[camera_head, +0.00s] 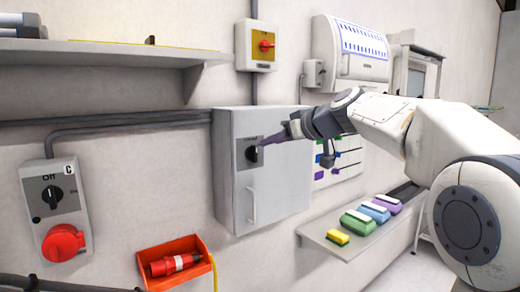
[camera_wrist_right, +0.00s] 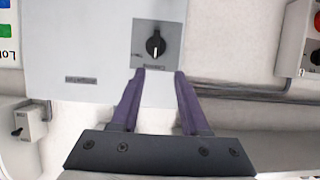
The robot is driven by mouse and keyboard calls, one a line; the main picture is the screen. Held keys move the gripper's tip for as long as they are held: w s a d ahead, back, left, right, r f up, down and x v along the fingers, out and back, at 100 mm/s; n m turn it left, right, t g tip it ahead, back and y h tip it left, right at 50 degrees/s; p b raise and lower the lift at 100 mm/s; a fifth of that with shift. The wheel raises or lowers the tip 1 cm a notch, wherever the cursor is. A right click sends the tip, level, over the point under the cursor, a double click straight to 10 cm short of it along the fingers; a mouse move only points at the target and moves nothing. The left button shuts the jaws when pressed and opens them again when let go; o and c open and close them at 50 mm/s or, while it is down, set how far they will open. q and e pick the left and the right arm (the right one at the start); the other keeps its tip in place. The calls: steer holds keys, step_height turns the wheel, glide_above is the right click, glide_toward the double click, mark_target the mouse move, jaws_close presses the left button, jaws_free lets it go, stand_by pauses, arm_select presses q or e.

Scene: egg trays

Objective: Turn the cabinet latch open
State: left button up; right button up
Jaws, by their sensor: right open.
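The grey cabinet (camera_head: 236,180) hangs on the wall, its door shut, with a pale bar handle low on the door. Its black latch knob (camera_head: 252,154) sits on a dark grey plate near the door's upper left edge. In the right wrist view the latch knob (camera_wrist_right: 155,44) shows a white mark and lies just beyond the fingertips. My right gripper (camera_head: 268,143), with purple fingers, reaches in from the right beside the knob. In the right wrist view the right gripper (camera_wrist_right: 160,72) is open and empty, its fingers apart, not around the knob. My left gripper is not in view.
A switch box (camera_head: 48,195) with a black knob and red plug is on the left wall. A yellow box with a red switch (camera_head: 263,45) is above the cabinet. An orange bin (camera_head: 205,272) is below left. A shelf (camera_head: 318,237) with coloured blocks is at lower right.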

mark_target(256, 150)
steer(key=p+x, duration=0.1)
steer(key=x, duration=0.1)
steer(key=p+x, duration=0.1)
steer(key=x, duration=0.2)
steer(key=p+x, duration=0.1)
steer(key=x, duration=0.1)
steer(key=shift+w+d+f+p, duration=0.15)
steer(key=shift+w+p, duration=0.2)
steer(key=shift+w, duration=0.15)
steer(key=shift+w+a+f, duration=0.35)
steer(key=shift+w+f, duration=0.05)
steer(key=shift+w, duration=0.05)
jaws_close()
steer(key=shift+a, duration=0.15)
